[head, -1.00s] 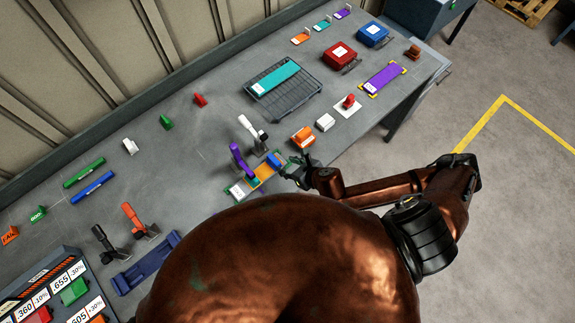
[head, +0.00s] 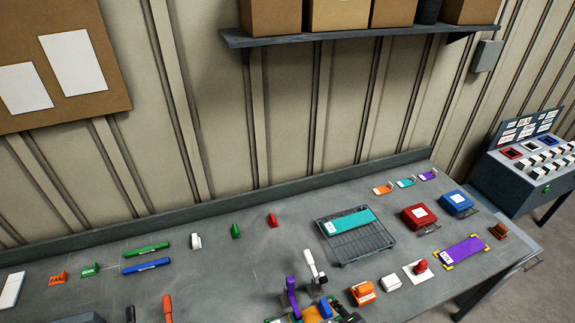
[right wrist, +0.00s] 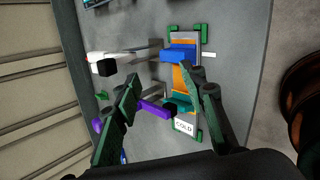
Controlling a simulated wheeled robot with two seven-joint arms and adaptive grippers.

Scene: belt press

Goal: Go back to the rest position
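My right gripper (right wrist: 160,73) is open in the right wrist view, its two green-sided fingers spread apart with nothing between their tips. Beyond them lies a small press fixture (right wrist: 183,107) with an orange and teal strip, a blue block (right wrist: 178,53) and a label reading COLD. A white-handled clamp (right wrist: 105,65) and a purple-handled clamp (right wrist: 153,107) stand beside it. In the head view the white handle (head: 310,265) and purple handle (head: 291,295) show at the bottom edge, where the fixture is cut off. My left gripper is in neither current view.
The grey bench (head: 220,275) carries a wire tray (head: 357,243) with a teal strip, a red case (head: 418,217), a blue case (head: 456,203) and a purple strip (head: 461,252). A shelf (head: 360,33) with boxes hangs above. A control console (head: 525,165) stands at right.

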